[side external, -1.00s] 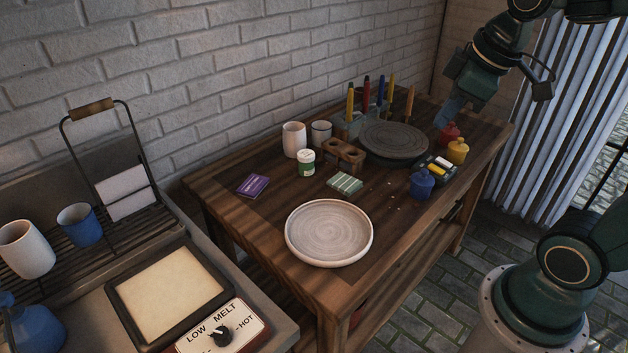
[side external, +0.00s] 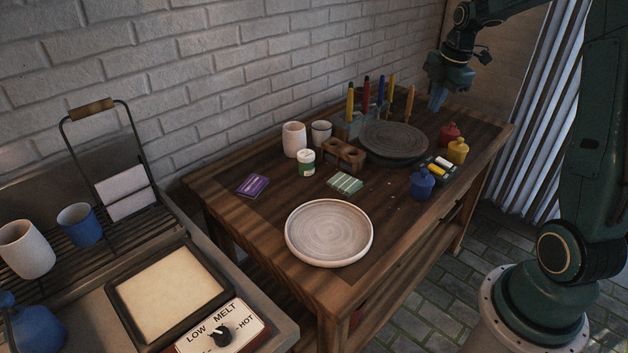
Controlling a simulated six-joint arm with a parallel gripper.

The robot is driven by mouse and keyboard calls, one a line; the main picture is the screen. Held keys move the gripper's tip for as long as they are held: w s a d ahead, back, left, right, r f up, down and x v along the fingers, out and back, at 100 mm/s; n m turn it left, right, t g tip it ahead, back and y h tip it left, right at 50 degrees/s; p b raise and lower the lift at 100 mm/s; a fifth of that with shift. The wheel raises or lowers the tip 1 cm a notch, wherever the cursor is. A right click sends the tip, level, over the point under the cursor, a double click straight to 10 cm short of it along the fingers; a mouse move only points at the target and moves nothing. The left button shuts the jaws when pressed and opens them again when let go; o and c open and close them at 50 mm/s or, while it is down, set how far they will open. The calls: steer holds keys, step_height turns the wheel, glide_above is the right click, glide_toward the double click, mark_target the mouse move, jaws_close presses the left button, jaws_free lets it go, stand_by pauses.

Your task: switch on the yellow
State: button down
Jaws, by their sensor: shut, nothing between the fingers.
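A yellow jar (side external: 457,151) stands near the right edge of the table, beside a red jar (side external: 449,134). A small black tray (side external: 434,176) next to it holds a yellow piece and a white piece. Yellow-handled tools (side external: 350,104) stand upright in a holder at the back, among red and blue ones. My gripper (side external: 437,98), with blue fingers, is shut and empty. It points down above the far right end of the table, behind the jars and right of the tools. I see no switch marked yellow.
A grey turntable (side external: 393,140) stands below and left of my gripper. A white plate (side external: 329,232), a blue jar (side external: 422,183), cups (side external: 294,139) and a brown holder (side external: 344,156) crowd the table. A dial (side external: 221,335) marked LOW, MELT, HOT is at the bottom left.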

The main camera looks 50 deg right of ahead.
mark_target(432, 166)
steer(key=s+d+f+n, duration=0.1)
steer(key=d+f+n, duration=0.2)
steer(key=d+f, duration=0.5)
steer(key=d, duration=0.2)
steer(key=shift+s+d+n+g+y, duration=0.3)
steer(key=shift+d+n, duration=0.05)
steer(key=shift+n, duration=0.05)
steer(key=shift+f, duration=0.15)
steer(key=f, duration=0.4)
steer(key=w+f, duration=0.1)
steer(key=f, duration=0.4)
steer(key=w+f, duration=0.1)
steer(key=f, duration=0.3)
steer(key=shift+f, duration=0.35)
